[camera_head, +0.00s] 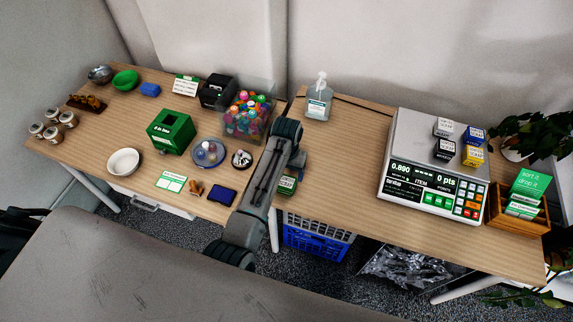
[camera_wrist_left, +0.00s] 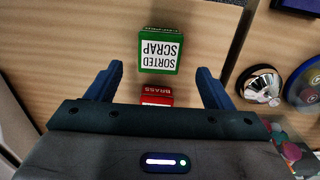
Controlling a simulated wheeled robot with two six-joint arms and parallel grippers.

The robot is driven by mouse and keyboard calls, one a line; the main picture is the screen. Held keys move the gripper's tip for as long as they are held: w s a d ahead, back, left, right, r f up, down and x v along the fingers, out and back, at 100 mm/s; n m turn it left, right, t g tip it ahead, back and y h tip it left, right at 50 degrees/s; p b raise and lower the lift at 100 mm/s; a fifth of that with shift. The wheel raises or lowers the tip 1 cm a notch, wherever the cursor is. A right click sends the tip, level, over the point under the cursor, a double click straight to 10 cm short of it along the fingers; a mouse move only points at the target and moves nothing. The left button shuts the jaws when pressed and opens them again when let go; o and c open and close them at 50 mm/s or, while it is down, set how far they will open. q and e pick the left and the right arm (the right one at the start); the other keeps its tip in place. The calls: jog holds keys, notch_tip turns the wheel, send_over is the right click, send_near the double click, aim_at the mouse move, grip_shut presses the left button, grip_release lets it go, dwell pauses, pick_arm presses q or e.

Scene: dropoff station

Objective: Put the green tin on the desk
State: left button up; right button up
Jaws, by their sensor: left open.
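The green tin (camera_head: 287,184), a small box with a white label, stands near the left edge of the right-hand wooden table (camera_head: 345,205). In the left wrist view the green tin (camera_wrist_left: 160,50) reads "SORTED SCRAP" and lies just beyond my fingertips. My left gripper (camera_head: 298,160) is over that table, close to the tin in the picture. In the left wrist view my gripper (camera_wrist_left: 160,78) is open, with nothing held. A red tin marked "BRASS" (camera_wrist_left: 157,95) shows between the fingers, partly hidden by my gripper's body. My right gripper is out of view.
The left table (camera_head: 95,145) holds a green box (camera_head: 171,132), plates, bowls, jars and a clear bin of colourful balls (camera_head: 248,115). A pump bottle (camera_head: 319,102), scale (camera_head: 436,170) with small boxes, and wooden card box (camera_head: 520,210) stand on the right table. Its middle is clear.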

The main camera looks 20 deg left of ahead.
aim_at(287, 182)
pick_arm(q)
jog(key=shift+r+b, duration=0.3)
jog(key=shift+r, duration=2.05)
